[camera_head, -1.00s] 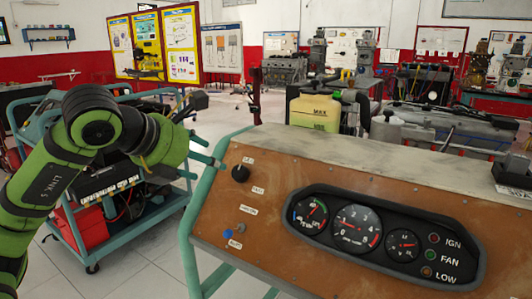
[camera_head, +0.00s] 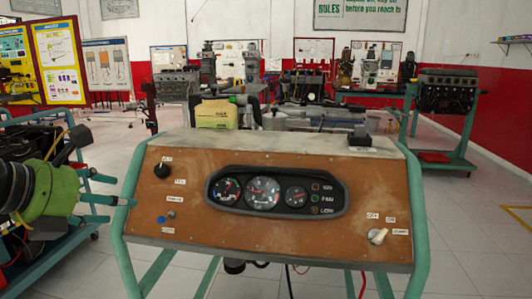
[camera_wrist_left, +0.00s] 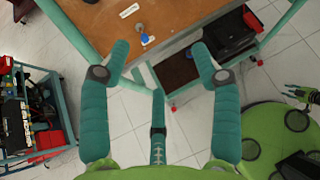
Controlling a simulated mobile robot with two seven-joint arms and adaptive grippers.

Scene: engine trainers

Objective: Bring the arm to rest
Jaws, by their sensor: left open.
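My left gripper (camera_head: 112,188) is at the left edge of the head view, just left of the engine trainer's brown control panel (camera_head: 268,238). Its teal fingers point right, and most of its green arm is out of frame. In the left wrist view the left gripper (camera_wrist_left: 160,58) has its fingers spread wide with nothing between them. The panel (camera_wrist_left: 170,22) lies beyond the fingertips there.
The panel has a gauge cluster (camera_head: 277,193), a black knob (camera_head: 161,170) and a key switch (camera_head: 378,236). Its teal frame (camera_head: 121,225) stands close to my left fingers. A teal cart (camera_wrist_left: 43,163) is at the left. Tiled floor is clear at right (camera_head: 473,225).

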